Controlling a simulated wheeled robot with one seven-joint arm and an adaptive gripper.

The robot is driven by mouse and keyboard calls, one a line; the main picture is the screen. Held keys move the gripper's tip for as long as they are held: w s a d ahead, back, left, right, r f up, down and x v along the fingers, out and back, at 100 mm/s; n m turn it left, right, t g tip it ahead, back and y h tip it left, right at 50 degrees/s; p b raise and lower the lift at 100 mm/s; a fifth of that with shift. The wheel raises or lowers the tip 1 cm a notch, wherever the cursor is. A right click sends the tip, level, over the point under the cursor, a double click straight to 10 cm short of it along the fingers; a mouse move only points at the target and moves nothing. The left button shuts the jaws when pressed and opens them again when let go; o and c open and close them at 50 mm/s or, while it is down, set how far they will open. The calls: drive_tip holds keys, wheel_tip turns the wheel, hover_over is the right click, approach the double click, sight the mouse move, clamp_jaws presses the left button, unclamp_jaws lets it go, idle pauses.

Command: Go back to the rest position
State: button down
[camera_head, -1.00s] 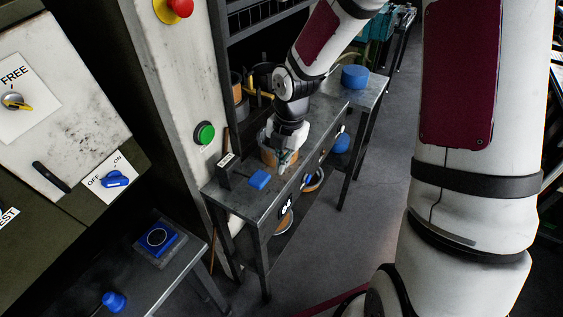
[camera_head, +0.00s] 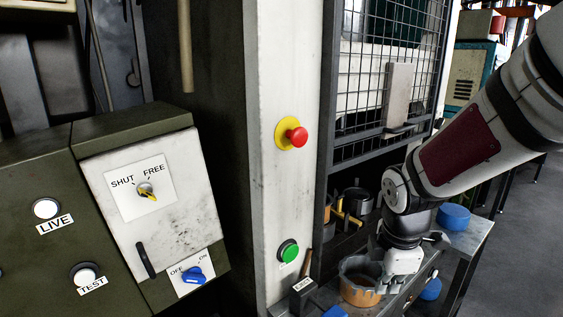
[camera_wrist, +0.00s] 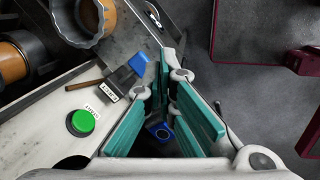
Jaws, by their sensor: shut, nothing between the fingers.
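My gripper (camera_wrist: 168,75), with teal finger pads, points down over the workbench in the wrist view and is shut on nothing. In the head view its white body (camera_head: 403,262) is just right of an orange-brown pot with a grey rim (camera_head: 359,290); its fingertips are out of sight there. The pot's toothed rim (camera_wrist: 87,40) shows at the upper left of the wrist view. A blue block (camera_wrist: 139,63) lies on the bench beside the fingers, partly hidden by them.
A green button (camera_head: 288,251) and a red stop button (camera_head: 296,137) are on the white post. A control cabinet (camera_head: 100,205) stands at left. A mesh cage (camera_head: 385,70) rises behind the bench. Floor (camera_head: 520,245) is clear at right.

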drive_tip(key=s+a+r+m+t+y+b, duration=0.1)
drive_tip(key=s+a+r+m+t, duration=0.1)
drive_tip(key=s+r+m, duration=1)
drive_tip(key=shift+s+r+m+t, duration=0.5)
drive_tip(key=shift+s+m, duration=0.95)
drive_tip(key=shift+m, duration=1.25)
drive_tip(key=shift+f, duration=0.1)
